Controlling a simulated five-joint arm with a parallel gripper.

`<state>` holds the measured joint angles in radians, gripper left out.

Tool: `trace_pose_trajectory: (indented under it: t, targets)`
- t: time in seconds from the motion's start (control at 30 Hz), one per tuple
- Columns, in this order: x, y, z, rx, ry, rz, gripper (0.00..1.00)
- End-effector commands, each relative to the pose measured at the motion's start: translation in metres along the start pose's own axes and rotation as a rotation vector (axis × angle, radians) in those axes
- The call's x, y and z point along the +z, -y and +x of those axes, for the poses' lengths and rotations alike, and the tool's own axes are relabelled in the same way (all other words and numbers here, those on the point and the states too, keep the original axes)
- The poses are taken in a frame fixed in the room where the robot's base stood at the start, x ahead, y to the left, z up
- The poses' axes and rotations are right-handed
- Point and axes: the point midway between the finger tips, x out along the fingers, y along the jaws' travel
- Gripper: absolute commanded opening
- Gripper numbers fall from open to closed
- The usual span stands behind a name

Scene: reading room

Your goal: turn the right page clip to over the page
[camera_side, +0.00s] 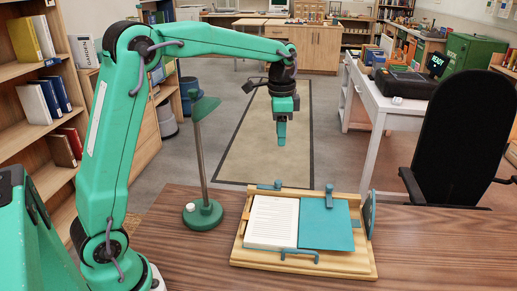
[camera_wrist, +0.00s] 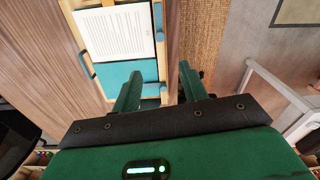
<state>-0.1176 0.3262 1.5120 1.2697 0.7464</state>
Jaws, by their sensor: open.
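A wooden book stand (camera_side: 350,264) on the table holds an open book with a white printed page (camera_side: 272,222) at left and a plain teal side (camera_side: 325,228) at right. The right page clip (camera_side: 329,196), teal, is at the stand's back edge; its narrow arm points toward the front, its tip overlapping the top of the teal side. The left clip (camera_side: 269,186) lies along the back edge, beside the page. My gripper (camera_side: 282,134) is open and empty, high above and behind the stand. The wrist view shows its two fingers (camera_wrist: 160,84) apart, with the teal side (camera_wrist: 122,76) beyond.
A green lamp (camera_side: 203,212) stands left of the stand. The table (camera_side: 440,245) is clear to the right. A black chair (camera_side: 462,120) stands behind it.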

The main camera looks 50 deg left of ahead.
Motion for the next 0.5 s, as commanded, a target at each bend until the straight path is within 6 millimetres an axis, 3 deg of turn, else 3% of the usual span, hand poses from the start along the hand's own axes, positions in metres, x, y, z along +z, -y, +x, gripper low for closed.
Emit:
trace_pose_trajectory:
  t: [0.03,0.3,0.5]
  targets:
    - [0.001,-0.001,0.014,0.004,0.005,0.000,0.43]
    - [0.002,-0.002,0.068,0.003,0.004,0.000,0.43]
    - [0.002,-0.002,0.077,0.001,0.001,0.000,0.43]
